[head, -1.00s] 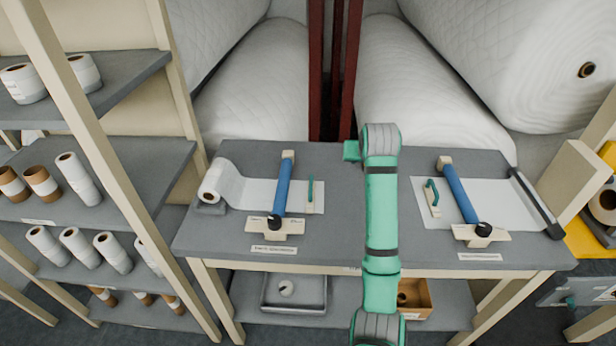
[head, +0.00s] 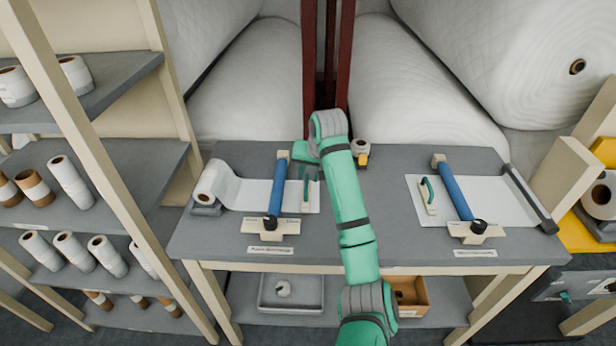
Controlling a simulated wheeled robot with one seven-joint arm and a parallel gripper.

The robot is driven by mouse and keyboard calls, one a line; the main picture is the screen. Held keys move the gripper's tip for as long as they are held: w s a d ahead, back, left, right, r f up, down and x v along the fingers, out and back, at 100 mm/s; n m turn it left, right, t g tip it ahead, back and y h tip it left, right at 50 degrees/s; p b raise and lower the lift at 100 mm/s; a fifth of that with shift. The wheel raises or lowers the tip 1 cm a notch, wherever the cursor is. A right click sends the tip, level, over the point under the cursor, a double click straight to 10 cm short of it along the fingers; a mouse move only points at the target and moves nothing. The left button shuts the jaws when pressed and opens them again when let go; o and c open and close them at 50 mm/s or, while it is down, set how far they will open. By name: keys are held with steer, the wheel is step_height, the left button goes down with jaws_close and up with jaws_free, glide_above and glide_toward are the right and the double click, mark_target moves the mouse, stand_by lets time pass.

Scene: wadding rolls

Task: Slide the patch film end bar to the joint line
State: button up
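Two film stations lie on the grey table (head: 375,240). The left one has a white film sheet (head: 250,193) from a roll (head: 211,184), a blue bar (head: 278,187) across it and a pale end bar with a green handle (head: 306,196) at its right edge. The right one has a white sheet (head: 495,205), a slanted blue bar (head: 456,190) and a pale end bar with a green handle (head: 428,195) at its left edge. The labels are too small to read. My gripper (head: 309,170) is above or at the left end bar's handle; its fingers are mostly hidden, and contact is unclear.
A small roll with a yellow part (head: 361,153) stands at the table's back. A dark bar (head: 529,198) borders the right sheet. Below are a grey tray (head: 291,292) and a brown box (head: 410,293). A shelf of rolls (head: 70,181) stands left. The table's middle is largely clear.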

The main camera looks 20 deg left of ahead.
steer(key=shift+x, duration=0.95)
jaws_close()
steer(key=shift+w, duration=0.1)
